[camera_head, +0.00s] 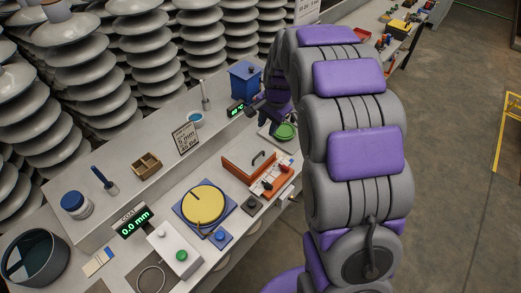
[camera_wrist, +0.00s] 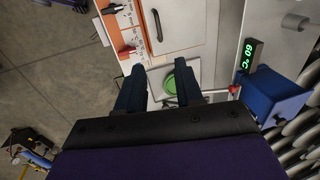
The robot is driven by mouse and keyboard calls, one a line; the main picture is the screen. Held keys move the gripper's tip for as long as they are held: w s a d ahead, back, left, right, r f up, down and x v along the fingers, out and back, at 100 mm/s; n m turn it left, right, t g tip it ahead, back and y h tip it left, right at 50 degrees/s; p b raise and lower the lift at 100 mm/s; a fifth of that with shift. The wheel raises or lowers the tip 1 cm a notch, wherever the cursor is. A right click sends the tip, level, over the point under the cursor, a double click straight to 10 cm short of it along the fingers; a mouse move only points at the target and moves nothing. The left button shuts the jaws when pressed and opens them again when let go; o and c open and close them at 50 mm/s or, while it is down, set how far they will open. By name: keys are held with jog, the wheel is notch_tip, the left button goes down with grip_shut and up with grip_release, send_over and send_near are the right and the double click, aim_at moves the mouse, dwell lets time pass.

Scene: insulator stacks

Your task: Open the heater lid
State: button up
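A blue box (camera_head: 245,81) with a dark knob on top stands at the back of the bench, beside a small green-lit display (camera_head: 237,110). In the wrist view the blue box (camera_wrist: 272,95) is right of my gripper, and the display (camera_wrist: 249,54) reads 60 °C. The box looks closed; I take it as the heater, though no label shows. My gripper (camera_wrist: 160,66) has its two dark fingers apart with nothing between them. It is above the bench, apart from the box. In the head view my arm partly hides the gripper.
A green dish (camera_head: 285,131) lies near the gripper. An orange-edged panel with a black handle (camera_head: 263,158) is closer to the front. A yellow disc (camera_head: 203,204) sits on a blue base. Stacked white insulators (camera_head: 150,60) stand behind the bench.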

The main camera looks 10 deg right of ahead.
jog(key=b, duration=0.3)
send_near(261, 150)
jog(key=s+f, duration=0.1)
jog(key=s+a+f, duration=0.2)
jog(key=f, duration=0.1)
jog(key=shift+a, duration=0.1)
grip_shut()
dwell(1.2)
